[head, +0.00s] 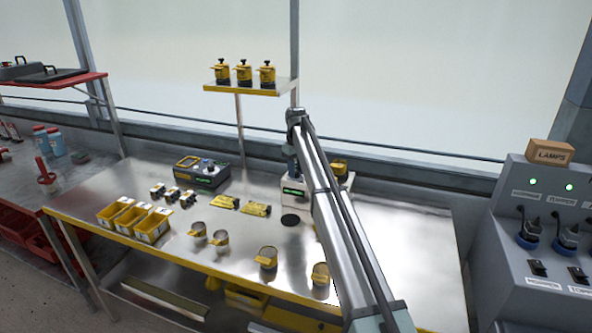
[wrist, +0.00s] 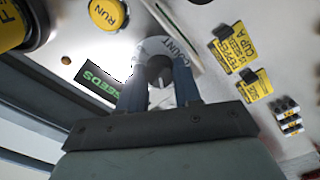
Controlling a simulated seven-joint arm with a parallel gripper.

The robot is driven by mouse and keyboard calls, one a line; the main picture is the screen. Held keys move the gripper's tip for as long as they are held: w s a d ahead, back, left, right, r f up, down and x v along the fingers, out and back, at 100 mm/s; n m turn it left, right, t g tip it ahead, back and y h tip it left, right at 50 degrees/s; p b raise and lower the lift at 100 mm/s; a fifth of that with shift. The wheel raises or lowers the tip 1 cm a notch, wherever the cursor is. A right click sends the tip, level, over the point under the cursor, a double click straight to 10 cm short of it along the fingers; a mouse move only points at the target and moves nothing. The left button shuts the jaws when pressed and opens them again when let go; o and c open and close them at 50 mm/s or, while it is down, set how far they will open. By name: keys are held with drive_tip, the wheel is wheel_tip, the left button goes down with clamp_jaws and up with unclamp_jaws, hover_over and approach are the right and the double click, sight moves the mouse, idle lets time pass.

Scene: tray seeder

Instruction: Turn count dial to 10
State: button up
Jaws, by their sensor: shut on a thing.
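In the wrist view my gripper (wrist: 160,80) is shut on the dark knob of the count dial (wrist: 158,68). The dial's pale ring (wrist: 181,53) carries the word COUNT. The knob's pointer and any numbers are too unclear to read. Beside the dial is a green SEEDS display (wrist: 98,84). In the head view the pale seeder (head: 293,198) stands on the steel bench, with its green display (head: 293,191) facing front. My arm hides part of the seeder and the dial there.
A yellow RUN button (wrist: 106,12) is close to the gripper. Yellow instruction cards (head: 256,209) lie on the bench (head: 370,240) left of the seeder. The bench's right end is clear.

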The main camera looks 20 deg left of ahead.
drive_tip(key=shift+n, duration=0.3)
idle(0.4)
drive_tip(key=o, duration=1)
drive_tip(key=shift+o, duration=0.2)
wheel_tip(320, 180, up, 14)
drive_tip(key=shift+f, duration=0.15)
